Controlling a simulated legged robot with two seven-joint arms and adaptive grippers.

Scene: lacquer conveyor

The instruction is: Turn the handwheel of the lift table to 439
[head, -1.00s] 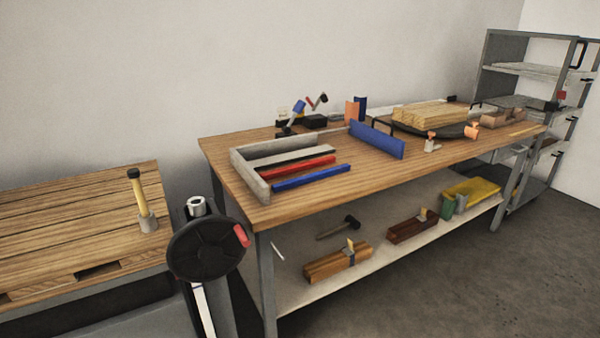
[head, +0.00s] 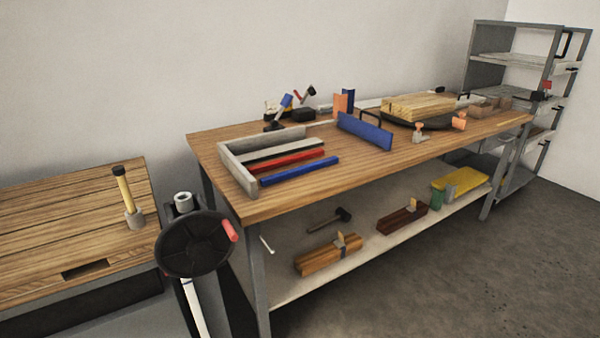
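The handwheel (head: 190,246) is a black disc with a red grip (head: 229,231) at its right rim. It sits on a grey post at the lower left, with a white strip (head: 193,306) below it. The lift table (head: 70,215) is the wooden-topped table beside it on the left, seen only in part. No scale or number can be read in this view. Neither of my grippers shows.
A long workbench (head: 300,203) stands right of the handwheel, with a grey-framed tray (head: 238,171), a blue bar (head: 300,171) and stacked wood on it. Its lower shelf holds wooden blocks (head: 328,254). A mallet-like tool (head: 126,195) stands on the lift table. Floor is clear at the lower right.

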